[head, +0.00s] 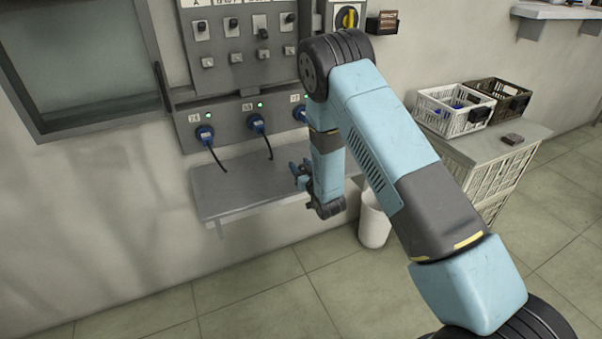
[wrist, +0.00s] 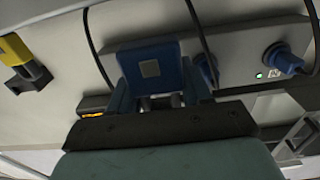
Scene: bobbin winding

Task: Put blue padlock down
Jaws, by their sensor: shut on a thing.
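My gripper (head: 300,174) is over the right part of the grey shelf (head: 235,189), below the wall panel. In the wrist view my gripper (wrist: 162,98) is shut on a blue block with a pale grey square on its face, which I take for the blue padlock (wrist: 170,62). Grey metal posts show between the fingers, probably its shackle. In the head view the padlock cannot be told apart from my blue fingers. I cannot tell whether it touches the shelf.
Blue plugs with hanging black cables (head: 256,124) are close to my gripper. A white bin (head: 374,224) stands beside the shelf. A white crate (head: 435,118), a dark crate (head: 517,98) and a small dark item (head: 513,139) are on the cabinet. The shelf's left part is clear.

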